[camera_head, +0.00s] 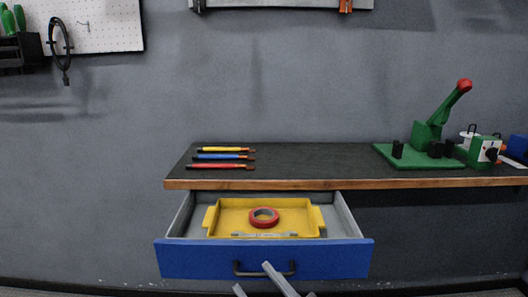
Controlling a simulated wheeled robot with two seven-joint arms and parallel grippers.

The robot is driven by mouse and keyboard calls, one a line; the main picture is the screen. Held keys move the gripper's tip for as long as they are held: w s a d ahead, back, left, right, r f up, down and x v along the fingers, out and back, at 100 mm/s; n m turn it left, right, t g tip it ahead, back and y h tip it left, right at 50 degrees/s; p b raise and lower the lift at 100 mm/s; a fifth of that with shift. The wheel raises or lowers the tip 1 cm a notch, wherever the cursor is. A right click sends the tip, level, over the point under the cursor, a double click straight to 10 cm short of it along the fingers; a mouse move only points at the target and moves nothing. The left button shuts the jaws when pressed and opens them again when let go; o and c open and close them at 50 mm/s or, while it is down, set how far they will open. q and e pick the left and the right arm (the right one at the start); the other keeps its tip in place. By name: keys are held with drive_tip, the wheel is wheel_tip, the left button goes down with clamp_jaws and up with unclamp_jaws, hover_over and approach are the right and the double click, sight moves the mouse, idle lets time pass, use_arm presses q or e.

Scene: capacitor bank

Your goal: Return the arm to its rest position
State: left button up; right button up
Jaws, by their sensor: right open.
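My right gripper (254,277) shows at the bottom middle of the head view, with only its pale grey finger parts in the picture. It is open, and I see nothing between its fingers. It appears in front of the blue drawer (200,258), and one finger overlaps the dark drawer handle (245,272) in the picture. I cannot tell whether they touch. The rest of the right arm is cut off by the lower edge. My left gripper is not in view.
The drawer is pulled out under the workbench (310,160). Inside is a yellow tray (211,217) with red tape (264,217) and a wrench (264,235). Three coloured tools (225,157) lie on the bench's left. A green lever press (425,140) stands right.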

use_arm(q)
drive_tip(key=p, duration=0.2)
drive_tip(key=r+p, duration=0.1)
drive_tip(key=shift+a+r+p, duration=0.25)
drive_tip(key=shift+p, duration=0.1)
use_arm(e)
drive_tip(key=s+d+f+m+g+h, duration=0.3)
drive_tip(key=s+d+f+m+h, duration=0.2)
drive_tip(key=f, duration=0.4)
drive_tip(key=s+d+f+m+g+h, duration=0.3)
drive_tip(key=s+d+f+m+h, duration=0.1)
drive_tip(key=s+d+f+h, duration=0.2)
drive_tip(key=s+d+f, duration=0.1)
drive_tip(key=d+f, duration=0.1)
drive_tip(key=d, duration=0.1)
drive_tip(key=shift+s+d+f+m, duration=0.15)
drive_tip(key=shift+s+f+m, duration=0.25)
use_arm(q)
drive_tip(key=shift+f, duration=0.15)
use_arm(e)
drive_tip(key=shift+f, duration=0.15)
